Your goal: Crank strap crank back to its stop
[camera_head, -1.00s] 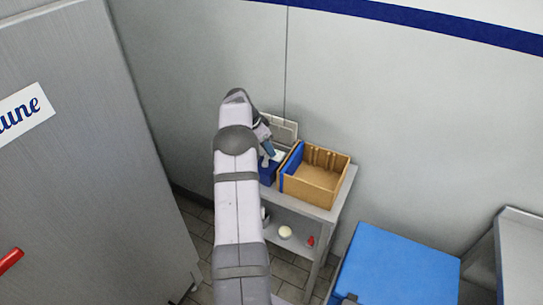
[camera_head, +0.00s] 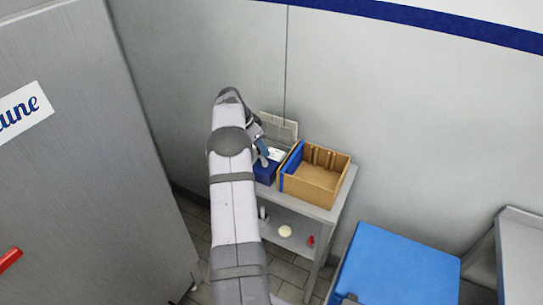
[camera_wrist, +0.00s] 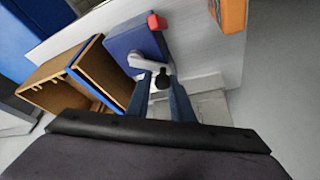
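The strap crank is a pale lever (camera_wrist: 140,62) with a black knob (camera_wrist: 161,79), on a blue box (camera_wrist: 125,42) with a red block (camera_wrist: 157,22) at one end in the wrist view. My gripper (camera_wrist: 160,82) has its two blue-grey fingers on either side of the knob, parted; contact with it is unclear. In the head view, my gripper (camera_head: 262,157) is over the blue box (camera_head: 266,175), left of the wooden crate; my arm hides part of the box, and the crank is too small to make out.
The wooden crate (camera_head: 318,189) with a blue side stands close right of the box on a grey shelf table (camera_head: 341,196). A pale panel (camera_head: 279,128) stands behind. An orange object (camera_wrist: 233,14) lies at the wrist view's top. A large blue block (camera_head: 395,270) stands lower right.

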